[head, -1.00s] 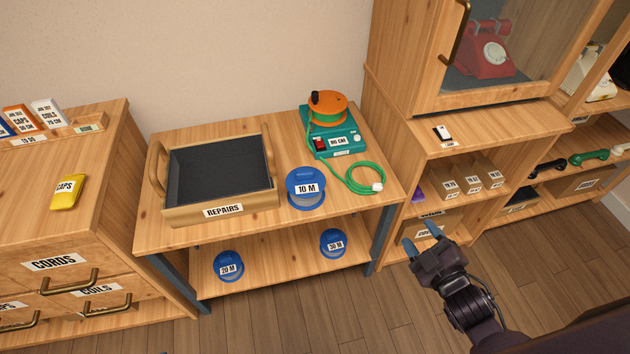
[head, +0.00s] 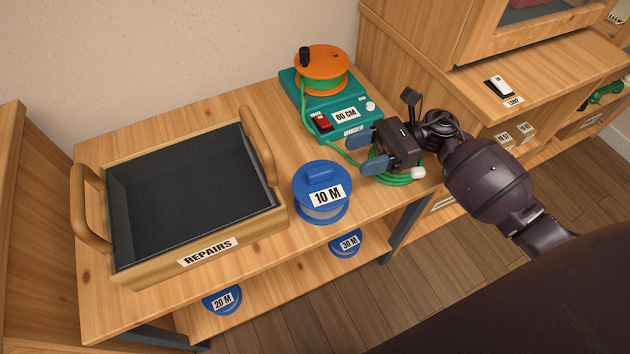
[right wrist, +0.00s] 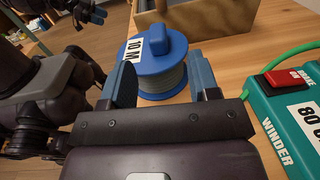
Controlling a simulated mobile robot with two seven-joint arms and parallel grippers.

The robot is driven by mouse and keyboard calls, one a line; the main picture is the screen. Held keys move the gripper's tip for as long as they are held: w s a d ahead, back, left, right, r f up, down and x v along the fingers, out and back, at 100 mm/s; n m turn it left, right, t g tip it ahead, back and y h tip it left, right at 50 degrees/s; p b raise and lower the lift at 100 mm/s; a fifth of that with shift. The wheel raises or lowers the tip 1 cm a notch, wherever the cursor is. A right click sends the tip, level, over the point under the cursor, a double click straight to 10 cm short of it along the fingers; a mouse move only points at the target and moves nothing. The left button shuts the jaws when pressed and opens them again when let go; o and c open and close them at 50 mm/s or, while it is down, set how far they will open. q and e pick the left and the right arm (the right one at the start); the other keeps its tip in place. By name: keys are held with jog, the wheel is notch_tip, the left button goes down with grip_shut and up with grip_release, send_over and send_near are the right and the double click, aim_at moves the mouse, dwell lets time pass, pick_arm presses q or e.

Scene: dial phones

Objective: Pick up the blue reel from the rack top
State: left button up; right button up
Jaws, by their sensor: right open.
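The blue reel labelled 10 M (head: 320,188) stands on the rack top (head: 130,165), just right of the repairs tray. My right gripper (head: 359,152) is open and empty, close to the right of the reel in the head view. In the right wrist view the blue reel (right wrist: 160,68) shows ahead, beyond and between the two blue fingertips (right wrist: 165,88); the fingers appear short of it. My left gripper is not in the head view; part of it shows at the top left of the right wrist view (right wrist: 75,12).
The repairs tray (head: 200,250) stands close left of the reel. The teal winder (head: 330,112) with an orange-topped spool (head: 322,66) is behind, and a green cord (head: 400,180) lies under my right gripper. Reels labelled 20 M (head: 222,299) and 30 M (head: 345,242) sit on the lower shelf.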

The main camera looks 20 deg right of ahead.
aim_at(328, 167)
jog(key=shift+a+r, duration=0.15)
jog(key=shift+a, duration=0.7)
jog(key=a, duration=0.5)
jog(key=shift+a+f, duration=0.25)
jog(key=shift+a, duration=0.05)
grip_shut()
